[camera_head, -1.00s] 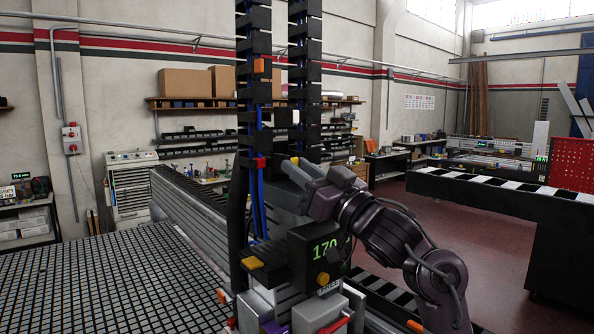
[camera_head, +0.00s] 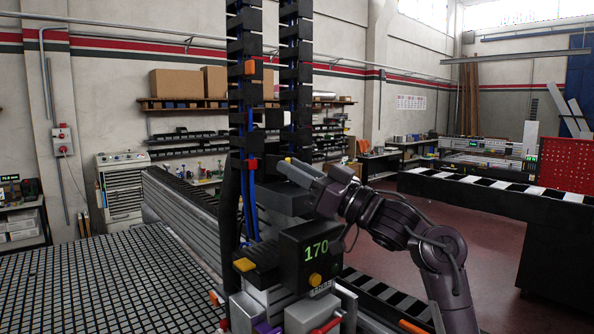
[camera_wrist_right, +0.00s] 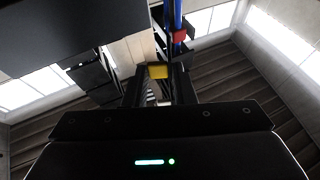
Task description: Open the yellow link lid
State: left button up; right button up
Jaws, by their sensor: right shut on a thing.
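The yellow link lid (camera_wrist_right: 158,71) shows in the wrist view as a small yellow block between my right fingertips. My right gripper (camera_wrist_right: 159,78) is shut on it. In the head view my right gripper (camera_head: 283,166) reaches from the right to the lower part of the upright black link chains (camera_head: 297,92); a small yellowish bit shows at its tip. Whether the lid has turned on its link cannot be told. A red lid (camera_head: 252,164) sits on the left chain beside blue hoses, and an orange one (camera_head: 250,68) sits higher. My left gripper is not in view.
Below my gripper stands a black unit (camera_head: 309,254) reading 170, with a yellow knob (camera_head: 315,280) and a yellow lever (camera_head: 244,264). The grid table (camera_head: 100,290) lies at the left, with a grey beam (camera_head: 182,215) behind it.

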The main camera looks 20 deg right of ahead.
jog(key=o, duration=0.7)
jog(key=shift+d+r, duration=0.15)
jog(key=shift+r, duration=0.1)
jog(key=shift+c, duration=0.2)
jog(key=shift+o, duration=1.2)
jog(key=shift+w+f, duration=0.1)
jog(key=shift+f, duration=0.05)
jog(key=b+v, duration=0.5)
jog(key=v, duration=0.2)
jog(key=shift+s+d+f, duration=0.2)
jog(key=shift+s, duration=0.1)
jog(key=shift+f, duration=0.1)
